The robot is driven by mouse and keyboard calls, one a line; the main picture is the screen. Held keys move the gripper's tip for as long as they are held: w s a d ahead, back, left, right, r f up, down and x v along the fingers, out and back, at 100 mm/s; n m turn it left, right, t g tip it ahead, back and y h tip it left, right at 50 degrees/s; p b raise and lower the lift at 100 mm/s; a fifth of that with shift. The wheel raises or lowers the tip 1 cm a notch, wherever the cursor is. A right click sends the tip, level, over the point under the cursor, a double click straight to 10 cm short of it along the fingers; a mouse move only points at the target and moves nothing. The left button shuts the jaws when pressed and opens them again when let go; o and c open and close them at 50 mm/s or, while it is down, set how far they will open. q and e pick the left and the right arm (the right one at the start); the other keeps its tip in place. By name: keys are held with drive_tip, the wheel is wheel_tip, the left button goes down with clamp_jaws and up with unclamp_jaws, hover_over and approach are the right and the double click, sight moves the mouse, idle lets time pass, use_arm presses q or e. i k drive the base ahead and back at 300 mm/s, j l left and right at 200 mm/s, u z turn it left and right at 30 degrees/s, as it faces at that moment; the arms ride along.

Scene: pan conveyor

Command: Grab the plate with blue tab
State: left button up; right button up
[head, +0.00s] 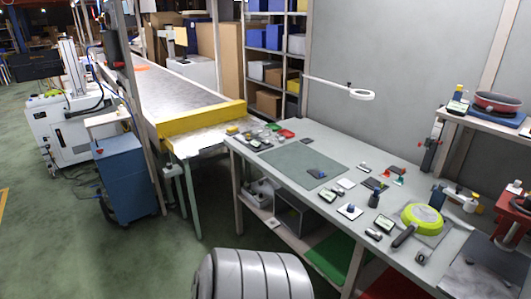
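On the grey workbench (290,140), a small dark piece with a blue patch (317,173) lies on the dark green-grey mat (290,160). A small white plate with a blue knob-like part (350,210) lies to its right and nearer. Another dark flat piece with some blue (375,184) lies further right. They are too small to tell for sure which one is the plate with blue tab. Neither of my grippers is in view, and nothing is seen touching these pieces.
A green pan (421,215) with a dark handle stands on the right of the bench among several small parts. A conveyor with a yellow end (200,122) adjoins at the left. A blue cabinet (128,174) stands further left.

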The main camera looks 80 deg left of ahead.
sight(316, 174)
drive_tip(key=j+u, duration=0.1)
drive_tip(key=u, duration=2.1)
drive_tip(key=i+j, duration=0.15)
drive_tip(key=j, duration=0.15)
drive_tip(key=i+j+z, duration=0.15)
drive_tip(key=i+j, duration=0.2)
drive_tip(key=j, duration=0.3)
drive_tip(key=i+j+z, duration=0.1)
drive_tip(key=j, duration=0.2)
drive_tip(key=i+j+z, duration=0.1)
drive_tip(key=j, duration=0.25)
drive_tip(key=i+j, duration=0.25)
drive_tip(key=j+z, duration=0.05)
drive_tip(key=j, duration=0.05)
